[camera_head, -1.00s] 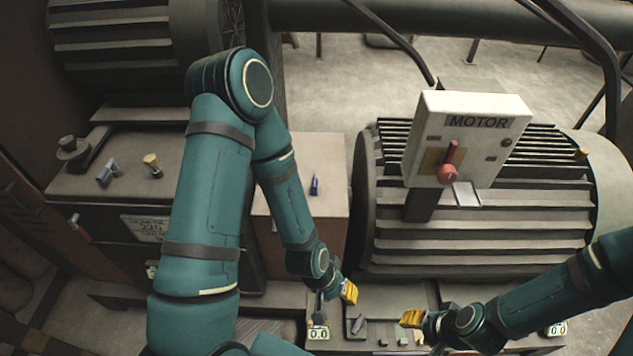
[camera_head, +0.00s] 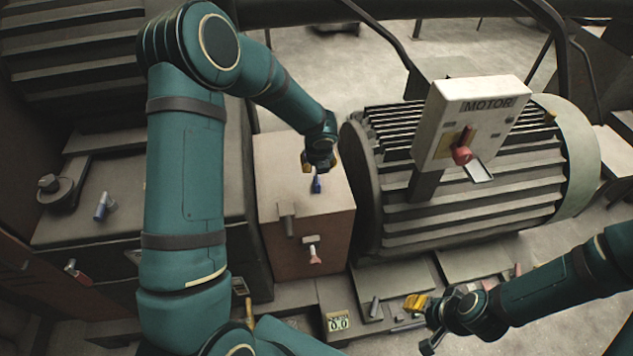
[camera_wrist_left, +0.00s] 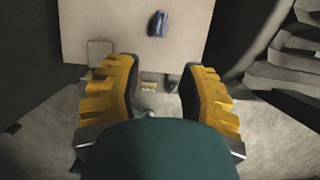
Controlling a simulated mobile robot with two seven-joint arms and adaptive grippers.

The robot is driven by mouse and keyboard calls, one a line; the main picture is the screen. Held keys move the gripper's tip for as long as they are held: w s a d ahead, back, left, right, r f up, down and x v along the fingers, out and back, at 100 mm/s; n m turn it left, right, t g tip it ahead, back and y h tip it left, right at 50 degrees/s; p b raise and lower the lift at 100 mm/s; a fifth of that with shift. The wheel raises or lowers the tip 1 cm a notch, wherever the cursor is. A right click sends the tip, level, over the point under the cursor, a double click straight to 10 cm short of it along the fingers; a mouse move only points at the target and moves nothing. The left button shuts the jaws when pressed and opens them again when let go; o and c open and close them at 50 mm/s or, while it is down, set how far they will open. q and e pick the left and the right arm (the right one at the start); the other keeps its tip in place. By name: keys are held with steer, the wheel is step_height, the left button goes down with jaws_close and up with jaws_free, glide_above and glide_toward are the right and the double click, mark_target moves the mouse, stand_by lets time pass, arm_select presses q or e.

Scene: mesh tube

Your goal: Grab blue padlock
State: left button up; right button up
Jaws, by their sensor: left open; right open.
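The blue padlock (camera_head: 316,184) lies on top of the brown box (camera_head: 285,165) in the middle of the head view. In the left wrist view, the padlock (camera_wrist_left: 157,23) is near the top edge, beyond the fingertips and roughly centred between them. My left gripper (camera_head: 322,163) is over the box, just beyond the padlock in the head view. In its wrist view, the yellow fingers of the left gripper (camera_wrist_left: 151,75) are apart with nothing between them. My right gripper (camera_head: 416,304) is open and empty, in front of the motor, away from the padlock.
The large ribbed motor (camera_head: 480,215), carrying the white MOTOR switch box (camera_head: 465,115), stands right of the box. A dark cabinet with small items on it is at left. A red-tipped handle (camera_head: 314,256) is on the box front.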

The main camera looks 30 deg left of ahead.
arm_select(q)
steer(key=w+a+m, duration=0.1)
steer(key=b, duration=0.2)
glide_above(316, 185)
step_height(316, 185, down, 6)
steer(key=shift+w+f, duration=0.1)
steer(key=shift+y, duration=0.3)
steer(key=shift+w+b+x, duration=0.15)
steer(key=shift+x, duration=1.4)
steer(key=shift+w+b+x, duration=0.1)
steer(key=shift+b+x, duration=0.05)
steer(key=shift+x, duration=1.4)
steer(key=shift+o, duration=0.2)
steer(key=shift+d, duration=0.2)
jaws_close()
